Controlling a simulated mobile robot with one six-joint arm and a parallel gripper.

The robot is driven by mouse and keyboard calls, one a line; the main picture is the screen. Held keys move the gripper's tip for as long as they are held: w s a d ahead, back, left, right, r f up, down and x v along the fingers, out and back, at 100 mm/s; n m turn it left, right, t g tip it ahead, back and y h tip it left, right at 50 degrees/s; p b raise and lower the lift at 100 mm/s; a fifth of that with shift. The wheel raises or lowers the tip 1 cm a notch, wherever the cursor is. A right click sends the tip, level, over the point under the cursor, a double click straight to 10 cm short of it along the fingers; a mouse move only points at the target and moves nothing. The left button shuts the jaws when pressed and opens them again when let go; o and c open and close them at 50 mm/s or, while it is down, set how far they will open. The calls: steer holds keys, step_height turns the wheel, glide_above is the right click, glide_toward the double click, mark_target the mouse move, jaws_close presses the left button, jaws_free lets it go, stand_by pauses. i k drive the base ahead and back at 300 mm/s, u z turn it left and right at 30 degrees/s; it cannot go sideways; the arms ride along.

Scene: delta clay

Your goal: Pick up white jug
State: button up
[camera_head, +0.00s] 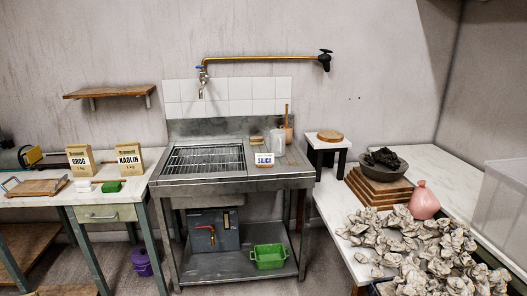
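A whitish, see-through jug (279,144) stands upright on the right, flat part of the steel sink unit (230,186), near the back. A white tub labelled SILICA (264,160) stands just in front of it and to its left, and may cover a little of its base. A brown pot with a long wooden handle (286,132) is just behind it to the right. My gripper is not in view.
A small brown item (257,140) lies left of the jug. A black stool (327,150) with a round board stands to the right. The right table (330,205) holds crumpled pieces, boards, a dark bowl and a pink bag. The left table (30,200) holds GROG and KAOLIN bags.

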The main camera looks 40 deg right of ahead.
mark_target(278, 137)
steer(key=z, duration=0.15)
steer(key=i, duration=0.9)
steer(key=u, duration=0.2)
steer(key=k, duration=0.85)
steer(key=z, duration=0.15)
steer(key=i, duration=0.35)
steer(key=z, duration=0.05)
